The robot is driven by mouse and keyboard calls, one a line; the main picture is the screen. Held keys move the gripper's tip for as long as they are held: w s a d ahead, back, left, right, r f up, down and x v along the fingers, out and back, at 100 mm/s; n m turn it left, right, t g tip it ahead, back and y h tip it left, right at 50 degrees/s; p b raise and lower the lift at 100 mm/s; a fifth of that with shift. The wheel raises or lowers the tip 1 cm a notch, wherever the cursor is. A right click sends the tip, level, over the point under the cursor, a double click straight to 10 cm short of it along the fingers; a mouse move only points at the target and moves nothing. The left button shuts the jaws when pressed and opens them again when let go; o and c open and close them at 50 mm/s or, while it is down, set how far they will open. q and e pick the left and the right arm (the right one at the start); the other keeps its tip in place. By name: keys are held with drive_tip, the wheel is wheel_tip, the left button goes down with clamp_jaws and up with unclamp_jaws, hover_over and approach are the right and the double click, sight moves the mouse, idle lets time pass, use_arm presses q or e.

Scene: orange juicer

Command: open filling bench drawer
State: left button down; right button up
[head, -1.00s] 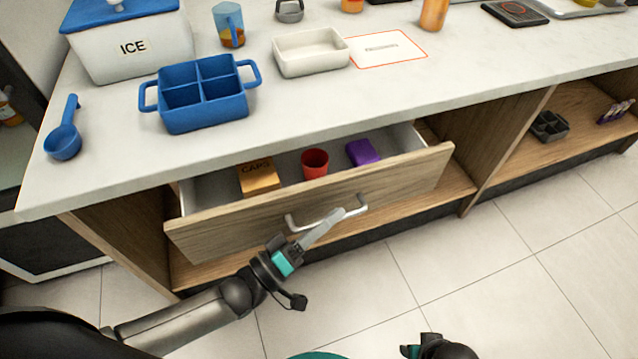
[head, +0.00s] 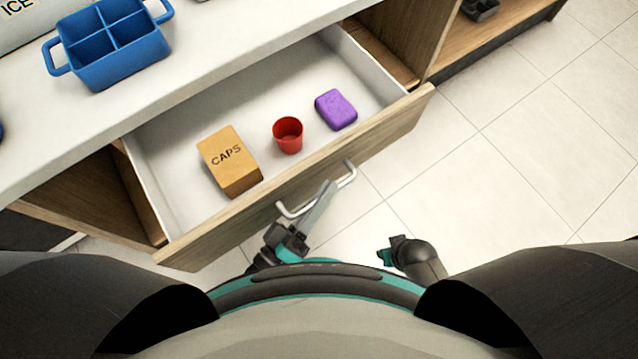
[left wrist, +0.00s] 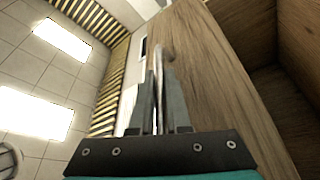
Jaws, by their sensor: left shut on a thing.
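The filling bench drawer (head: 300,187) is pulled well out in the head view, its wooden front tilted across the picture. A metal bar handle (head: 348,178) is on its front. My left gripper (head: 322,197) is at the handle, shut on it. In the left wrist view the two fingers (left wrist: 158,105) are close together beside the wooden drawer front (left wrist: 215,85). Inside the drawer are an orange CAPS box (head: 229,160), a red cup (head: 288,135) and a purple block (head: 336,109). My right gripper (head: 388,256) is low, apart from the drawer; its fingers do not show clearly.
A blue divided caddy (head: 108,45) stands on the white counter (head: 215,65) above the drawer. Open wooden shelving (head: 490,45) is to the right of the drawer. The tiled floor (head: 500,170) at the right is clear.

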use_arm(q)
drive_tip(key=c, duration=0.9)
unclamp_jaws()
drive_tip(key=shift+a, duration=0.1)
